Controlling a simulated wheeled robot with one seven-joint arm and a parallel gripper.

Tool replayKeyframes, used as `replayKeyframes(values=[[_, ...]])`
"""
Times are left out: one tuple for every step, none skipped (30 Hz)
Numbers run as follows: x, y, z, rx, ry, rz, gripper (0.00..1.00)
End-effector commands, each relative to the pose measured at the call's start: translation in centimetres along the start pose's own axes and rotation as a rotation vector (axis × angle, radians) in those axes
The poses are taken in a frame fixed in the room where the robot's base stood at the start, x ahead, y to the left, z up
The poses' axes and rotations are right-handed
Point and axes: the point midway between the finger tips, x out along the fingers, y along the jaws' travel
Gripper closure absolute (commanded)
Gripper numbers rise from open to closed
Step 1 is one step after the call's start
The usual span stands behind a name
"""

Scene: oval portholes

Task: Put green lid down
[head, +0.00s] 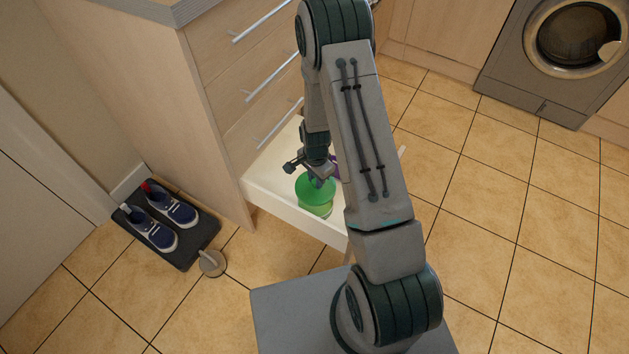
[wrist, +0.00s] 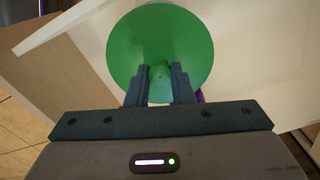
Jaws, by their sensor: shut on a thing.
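The green lid (head: 314,187) is a round disc in the head view, over the open bottom drawer (head: 283,207). In the wrist view the lid (wrist: 158,45) fills the upper middle. In the head view my gripper (head: 318,178) reaches down to the lid from above. A pale green, see-through container (head: 317,209) shows just below the lid in the drawer. I cannot tell whether the lid touches it.
A purple thing (head: 336,166) is in the drawer beside the lid, partly behind my arm. Closed drawers (head: 258,80) rise above the open one. Blue shoes (head: 172,206) on a dark mat (head: 203,231) and a round doorstop (head: 212,263) are on the floor at left. The tiled floor at right is clear.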

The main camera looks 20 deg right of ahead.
Motion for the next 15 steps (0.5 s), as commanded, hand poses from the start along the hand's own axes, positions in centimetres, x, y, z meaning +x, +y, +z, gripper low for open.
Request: replayKeyframes(values=[[-0.9,0.0,0.0,0.0,0.0,0.0,1.0],[-1.2,0.0,0.0,0.0,0.0,0.0,1.0],[-1.5,0.0,0.0,0.0,0.0,0.0,1.0],[-1.6,0.0,0.0,0.0,0.0,0.0,1.0],[-1.8,0.0,0.0,0.0,0.0,0.0,1.0],[-1.9,0.0,0.0,0.0,0.0,0.0,1.0],[-2.1,0.0,0.0,0.0,0.0,0.0,1.0],[-2.4,0.0,0.0,0.0,0.0,0.0,1.0],[-2.9,0.0,0.0,0.0,0.0,0.0,1.0],[-3.4,0.0,0.0,0.0,0.0,-0.001,1.0],[-4.0,0.0,0.0,0.0,0.0,-0.001,1.0],[-5.0,0.0,0.0,0.0,0.0,-0.001,1.0],[-5.7,0.0,0.0,0.0,0.0,-0.001,1.0],[-6.4,0.0,0.0,0.0,0.0,-0.001,1.0],[-7.5,-0.1,0.0,0.0,0.001,-0.002,1.0]])
